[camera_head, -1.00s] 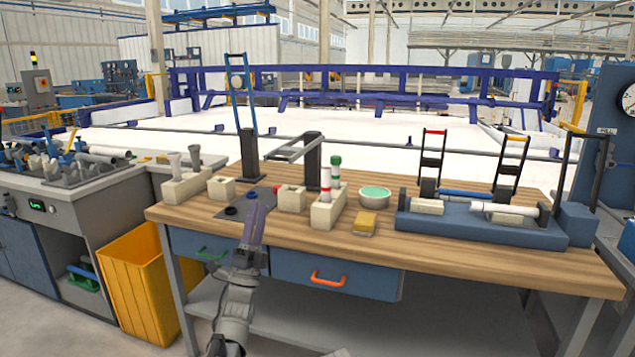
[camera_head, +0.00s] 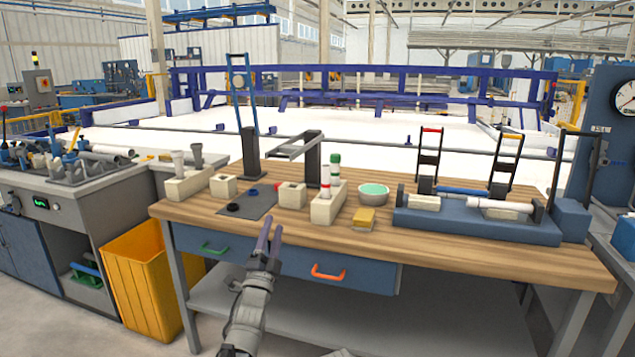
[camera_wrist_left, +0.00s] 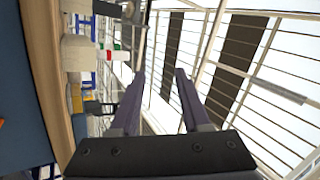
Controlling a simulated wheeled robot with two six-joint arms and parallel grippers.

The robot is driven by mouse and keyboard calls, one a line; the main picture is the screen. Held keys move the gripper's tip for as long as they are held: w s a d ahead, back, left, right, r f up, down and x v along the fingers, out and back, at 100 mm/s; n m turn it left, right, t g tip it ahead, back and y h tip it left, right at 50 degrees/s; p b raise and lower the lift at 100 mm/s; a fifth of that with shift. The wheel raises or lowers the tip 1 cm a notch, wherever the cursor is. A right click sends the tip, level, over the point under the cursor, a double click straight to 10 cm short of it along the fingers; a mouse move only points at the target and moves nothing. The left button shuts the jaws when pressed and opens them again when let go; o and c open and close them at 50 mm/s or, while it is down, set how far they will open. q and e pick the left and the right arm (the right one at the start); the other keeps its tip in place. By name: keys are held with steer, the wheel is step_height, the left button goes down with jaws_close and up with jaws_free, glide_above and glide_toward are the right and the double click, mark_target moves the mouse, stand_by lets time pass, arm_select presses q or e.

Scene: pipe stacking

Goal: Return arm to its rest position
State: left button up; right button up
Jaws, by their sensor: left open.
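My left gripper (camera_head: 270,233) is in front of the workbench's front edge in the head view, at about the height of the tabletop. Its two purple-grey fingers are apart with nothing between them. The left wrist view also shows the open, empty fingers (camera_wrist_left: 160,85), with the bench edge and blue drawer front at the left. My right gripper is in neither view. Two pipes with red and green bands (camera_head: 335,168) stand upright in a cream block (camera_head: 327,208) on the bench.
The wooden workbench (camera_head: 480,262) carries a grey mat (camera_head: 262,205), a green-topped bowl (camera_head: 373,193), a yellow sponge-like block (camera_head: 364,217) and a blue fixture (camera_head: 470,224) with pipes. A yellow bin (camera_head: 140,280) stands left. Drawer handles stick out below the tabletop.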

arm_select(q)
steer(key=s+d+f+n+g+y, duration=0.1)
steer(key=s+d+f+n+g, duration=0.1)
steer(key=f+g, duration=0.35)
steer(key=s+d+f+n+g+y, duration=0.1)
steer(key=s+f+n+g, duration=0.15)
steer(key=f, duration=0.65)
steer(key=s+d+f+n+g+y, duration=0.15)
steer(key=f+g, duration=0.25)
steer(key=f, duration=0.4)
steer(key=s+f+n+g+y, duration=0.1)
steer(key=s+f+n+g, duration=0.35)
steer(key=s, duration=0.85)
steer(key=s+f+n+g+y, duration=0.1)
steer(key=s+f+n+g, duration=0.1)
steer(key=s+f+g, duration=0.75)
step_height(320, 180, up, 34)
steer(key=s+t+p, duration=0.2)
steer(key=p, duration=2.8)
steer(key=shift+s+d+p, duration=0.2)
steer(key=shift+d+p, duration=0.15)
steer(key=shift+m, duration=0.25)
